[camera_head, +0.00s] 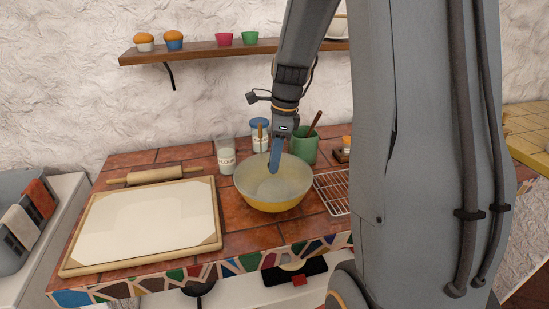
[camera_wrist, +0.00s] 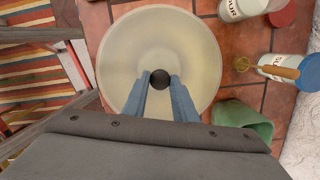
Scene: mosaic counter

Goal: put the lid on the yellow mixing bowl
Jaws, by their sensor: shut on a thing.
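The yellow mixing bowl (camera_head: 274,205) stands upright on the tiled counter, its yellow lower side showing. A pale, translucent round lid (camera_wrist: 130,45) with a black knob (camera_wrist: 160,79) fills the middle of the wrist view and hides most of what is under it. My gripper (camera_wrist: 161,86) has its two blue fingers shut on the knob, one on each side. In the head view my gripper (camera_head: 274,168) points down over the bowl's mouth. The lid is at or close to the bowl's rim; I cannot tell whether it touches all round.
Behind the bowl stand a flour jar (camera_head: 226,160), a blue-topped jar (camera_head: 260,125) and a green crock (camera_head: 304,150). A wire rack (camera_head: 332,190) lies close on the right. A pastry board (camera_head: 150,219) and rolling pin (camera_head: 155,175) lie left. A shelf (camera_head: 220,49) hangs above.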

